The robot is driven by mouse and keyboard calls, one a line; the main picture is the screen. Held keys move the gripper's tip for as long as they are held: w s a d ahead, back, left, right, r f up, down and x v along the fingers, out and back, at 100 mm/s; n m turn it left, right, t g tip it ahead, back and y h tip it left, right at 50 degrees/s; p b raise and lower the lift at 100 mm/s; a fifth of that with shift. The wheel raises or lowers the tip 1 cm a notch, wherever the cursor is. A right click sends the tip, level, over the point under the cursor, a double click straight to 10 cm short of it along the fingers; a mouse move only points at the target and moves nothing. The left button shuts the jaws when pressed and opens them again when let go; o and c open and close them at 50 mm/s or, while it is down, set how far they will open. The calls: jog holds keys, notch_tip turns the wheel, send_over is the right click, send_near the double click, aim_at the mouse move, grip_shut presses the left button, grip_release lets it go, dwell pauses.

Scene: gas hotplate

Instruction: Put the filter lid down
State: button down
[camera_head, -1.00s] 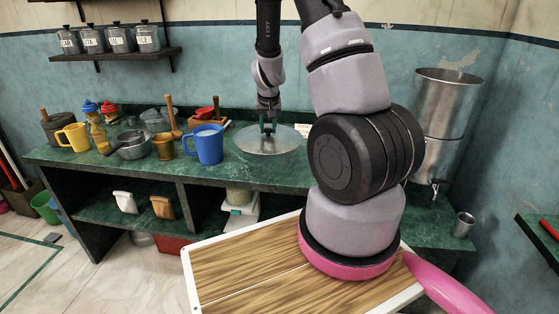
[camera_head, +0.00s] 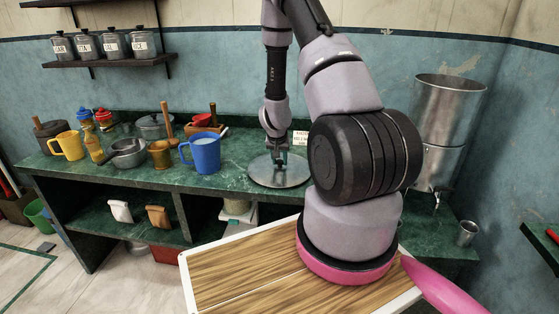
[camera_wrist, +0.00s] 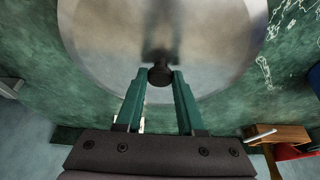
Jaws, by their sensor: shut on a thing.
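The filter lid (camera_head: 268,178) is a round, shiny metal disc with a small black knob. In the head view it lies level at the counter, right of the blue mug; I cannot tell whether it touches the top. In the wrist view the lid (camera_wrist: 105,45) fills the upper middle, with its knob (camera_wrist: 160,75) between the green fingertips. My gripper (camera_head: 281,158) points down and is shut on this knob; it also shows in the wrist view (camera_wrist: 159,76). The tall metal filter (camera_head: 448,110) stands at the right with its top open.
A blue mug (camera_head: 205,153), a brass mortar (camera_head: 160,154) and a metal pot (camera_head: 128,153) stand left of the lid on the green counter (camera_head: 225,183). A small sign (camera_head: 300,137) stands behind it. A metal cup (camera_head: 466,233) stands right, near the filter.

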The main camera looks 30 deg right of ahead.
jog(key=c, duration=0.5)
grip_release()
jog(key=shift+s+a+r, duration=0.1)
jog(key=shift+r, duration=0.35)
jog(key=v, duration=1.1)
jog(key=shift+s+a+r, duration=0.1)
jog(key=shift+s, duration=0.05)
